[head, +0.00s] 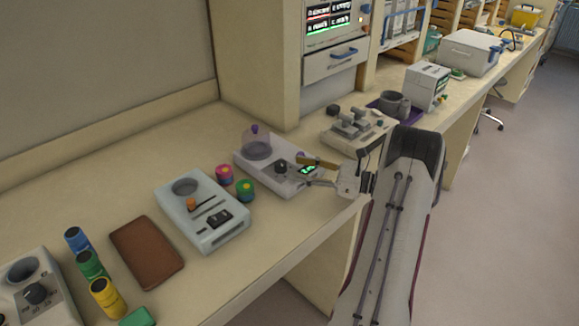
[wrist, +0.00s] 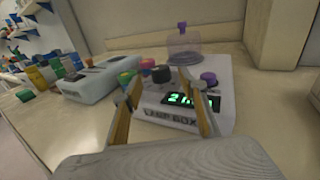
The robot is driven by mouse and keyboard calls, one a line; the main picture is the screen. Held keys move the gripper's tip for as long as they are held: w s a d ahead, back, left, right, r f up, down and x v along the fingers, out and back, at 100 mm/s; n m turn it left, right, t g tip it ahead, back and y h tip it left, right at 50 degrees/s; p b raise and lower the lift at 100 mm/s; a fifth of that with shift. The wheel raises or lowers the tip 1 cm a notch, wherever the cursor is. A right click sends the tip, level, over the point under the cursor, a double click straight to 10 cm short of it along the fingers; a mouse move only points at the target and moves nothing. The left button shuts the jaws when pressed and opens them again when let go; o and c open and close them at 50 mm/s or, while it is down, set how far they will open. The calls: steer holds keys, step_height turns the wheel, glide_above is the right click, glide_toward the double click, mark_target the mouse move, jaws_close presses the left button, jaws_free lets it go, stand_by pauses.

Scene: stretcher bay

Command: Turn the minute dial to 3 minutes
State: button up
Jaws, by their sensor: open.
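The lamp box (head: 262,181) is a pale case with a clear purple-knobbed dome at its back. Its black dial (head: 281,167) stands on top and also shows in the wrist view (wrist: 161,73). The green display (wrist: 186,99) beside it reads a 2 followed by partly hidden characters. My gripper (head: 302,171) is open and empty over the display side of the box. In the wrist view the dial appears between the two fingertips (wrist: 162,80), seemingly just beyond them; I see no contact.
Pink and green-topped round pots (head: 225,174) stand left of the lamp box, near a pale blue device (head: 202,238). A brown pad (head: 146,252) and coloured cylinders (head: 88,264) lie further left. A device with a lever (head: 352,130) stands behind my gripper.

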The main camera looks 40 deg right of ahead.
steer(key=shift+v, duration=2.75)
steer(key=shift+w+a+r, duration=0.3)
steer(key=shift+w+r, duration=0.05)
steer(key=shift+r, duration=0.05)
steer(key=shift+w+a+r+m, duration=0.25)
steer(key=shift+w+a, duration=0.1)
steer(key=shift+a, duration=0.2)
steer(key=shift+w+a+r+m, duration=0.15)
steer(key=shift+w+a+r, duration=0.2)
steer(key=shift+a, duration=0.2)
steer(key=shift+w+a+f+m+t+h, duration=0.1)
steer(key=shift+w+a+m+t+h, duration=0.4)
steer(key=shift+m+h, duration=0.25)
steer(key=shift+a+f+m+h, duration=0.15)
steer(key=shift+a+m+h, duration=0.1)
steer(key=shift+h, duration=0.2)
steer(key=shift+d+f+m+t+h, duration=0.1)
steer(key=shift+f+m+t+h, duration=0.2)
steer(key=shift+f+m+h, duration=0.3)
steer(key=shift+d+f, duration=0.15)
steer(key=shift+d, duration=0.1)
